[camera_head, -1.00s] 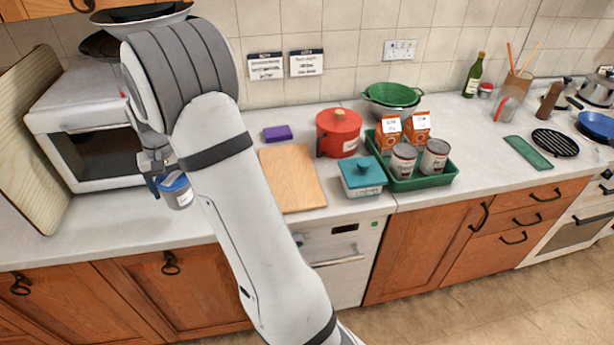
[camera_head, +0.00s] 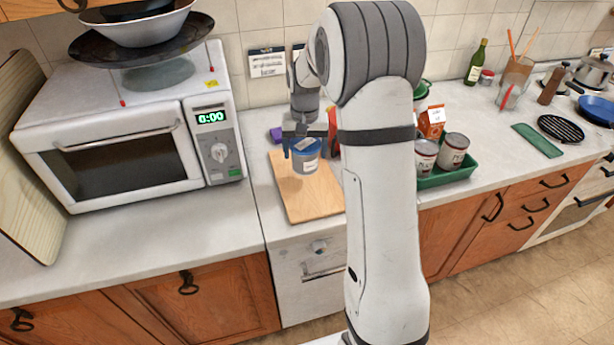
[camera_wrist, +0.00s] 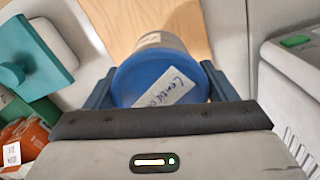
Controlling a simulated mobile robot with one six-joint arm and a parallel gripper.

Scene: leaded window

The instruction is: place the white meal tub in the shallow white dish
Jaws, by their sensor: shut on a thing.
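My gripper (camera_head: 304,148) is shut on a white tub with a blue lid (camera_head: 306,161), holding it upright above the wooden board in the head view. In the wrist view the blue lid (camera_wrist: 150,84) carries a handwritten label, and the two fingers of my gripper (camera_wrist: 158,88) sit on either side of the tub. A white bowl (camera_head: 170,28) stands on a dark plate on top of the microwave. I cannot tell whether it is the shallow white dish; no other white dish is clear.
The wooden board (camera_head: 318,200) lies bare on the counter (camera_head: 220,218). The microwave (camera_head: 110,150) stands to the left. A green tray (camera_head: 440,180) with cans is partly hidden behind my arm. A teal-lidded tub (camera_wrist: 35,60) shows in the wrist view.

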